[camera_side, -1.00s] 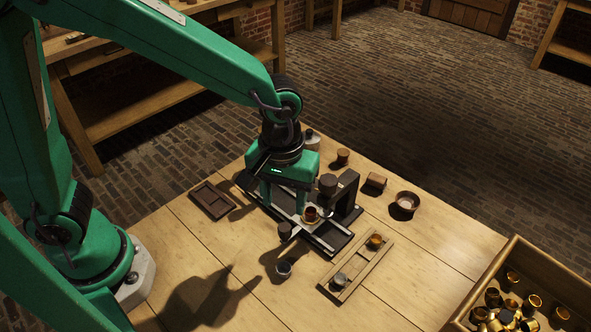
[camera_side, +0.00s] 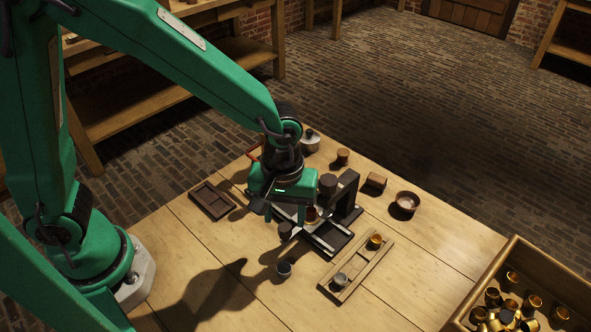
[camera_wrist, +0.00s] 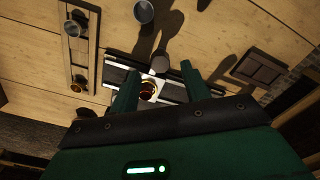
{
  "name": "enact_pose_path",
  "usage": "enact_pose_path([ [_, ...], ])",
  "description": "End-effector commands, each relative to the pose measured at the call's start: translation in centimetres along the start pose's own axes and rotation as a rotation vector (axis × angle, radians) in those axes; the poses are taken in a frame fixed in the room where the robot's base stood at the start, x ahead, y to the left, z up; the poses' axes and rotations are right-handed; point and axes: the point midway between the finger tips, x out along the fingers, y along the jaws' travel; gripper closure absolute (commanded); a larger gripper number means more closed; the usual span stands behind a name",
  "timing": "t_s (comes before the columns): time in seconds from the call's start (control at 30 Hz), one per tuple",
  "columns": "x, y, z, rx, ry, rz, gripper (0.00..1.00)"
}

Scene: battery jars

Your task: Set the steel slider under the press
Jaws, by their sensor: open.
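My gripper (camera_side: 282,210) is open above the dark slide bed (camera_side: 335,243), with nothing held. In the wrist view its two fingers (camera_wrist: 160,75) stand apart, to either side of a brass-coloured jar (camera_wrist: 149,90). The jar sits on a pale piece on the rails, which looks like the steel slider; its edges are hard to make out. In the side view the jar (camera_side: 311,214) is partly hidden by my gripper and the press. The press (camera_side: 347,197) is a dark frame with a round head (camera_side: 327,184). I cannot tell whether the jar is directly under the head.
A dark knob (camera_side: 285,231) stands beside the rails, near my fingers. A grey cup (camera_side: 284,270) is in front. A wooden rack (camera_side: 332,292) holds two small jars. A bowl (camera_side: 407,201), wooden blocks and a dark tray (camera_side: 211,200) lie around. A crate (camera_side: 462,313) holds brass jars.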

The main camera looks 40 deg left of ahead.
Motion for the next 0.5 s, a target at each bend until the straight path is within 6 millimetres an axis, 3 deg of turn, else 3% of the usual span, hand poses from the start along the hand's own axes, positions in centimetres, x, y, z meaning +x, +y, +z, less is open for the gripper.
enact_pose_path([
  [0.2,2.4,-0.1,0.0,0.000,-0.002,-0.003,0.53],
  [0.5,3.5,0.0,0.0,0.000,0.000,0.000,0.53],
])
